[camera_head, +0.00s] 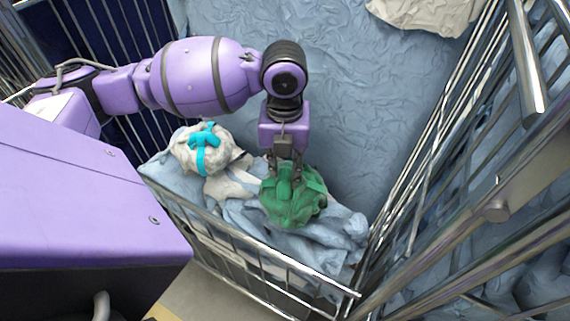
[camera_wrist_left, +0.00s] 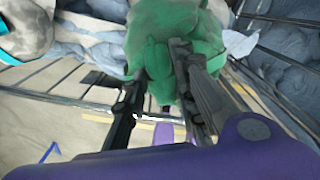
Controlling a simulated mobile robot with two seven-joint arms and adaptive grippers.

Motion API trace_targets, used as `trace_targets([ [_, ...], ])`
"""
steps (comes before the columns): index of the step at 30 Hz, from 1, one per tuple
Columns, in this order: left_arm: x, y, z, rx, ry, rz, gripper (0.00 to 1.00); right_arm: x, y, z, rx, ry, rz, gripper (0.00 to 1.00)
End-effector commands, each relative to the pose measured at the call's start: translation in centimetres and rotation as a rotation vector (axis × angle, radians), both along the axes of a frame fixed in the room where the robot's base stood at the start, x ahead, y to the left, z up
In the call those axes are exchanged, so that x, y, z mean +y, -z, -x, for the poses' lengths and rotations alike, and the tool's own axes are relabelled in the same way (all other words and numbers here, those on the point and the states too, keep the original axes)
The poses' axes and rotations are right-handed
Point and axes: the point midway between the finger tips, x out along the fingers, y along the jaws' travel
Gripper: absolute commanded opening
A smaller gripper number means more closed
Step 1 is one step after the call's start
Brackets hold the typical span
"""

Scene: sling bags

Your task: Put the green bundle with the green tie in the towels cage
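The green bundle (camera_head: 293,205) is a rounded, crumpled cloth lump with a green tie on top. In the head view it is at the near end of a wire cage, in front of blue-grey cloth. My left gripper (camera_head: 285,172) points down onto its top. In the left wrist view, the fingers of the left gripper (camera_wrist_left: 160,85) stand on either side of the green knot of the bundle (camera_wrist_left: 165,30) and appear closed on it. Whether the bundle touches the cloth below is unclear. No label marks a towels cage. My right gripper is not in view.
A white bundle with a turquoise tie (camera_head: 204,148) lies left of the green one on the blue-grey cloths (camera_head: 340,228). The wire cage's near rail (camera_head: 250,250) runs in front. Another metal cage (camera_head: 490,210) with blue cloth stands at the right.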

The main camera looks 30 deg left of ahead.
Motion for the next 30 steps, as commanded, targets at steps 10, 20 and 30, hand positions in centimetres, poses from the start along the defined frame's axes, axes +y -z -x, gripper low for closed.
trace_targets([
  [10,-0.1,0.0,0.0,0.000,0.001,0.001,0.43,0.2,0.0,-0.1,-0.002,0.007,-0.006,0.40],
  [20,0.0,-3.6,-0.1,-0.006,0.002,0.000,0.43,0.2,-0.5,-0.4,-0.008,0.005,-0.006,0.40],
  [30,-0.1,-10.4,0.0,-0.003,0.001,0.002,0.43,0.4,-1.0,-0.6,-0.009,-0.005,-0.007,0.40],
])
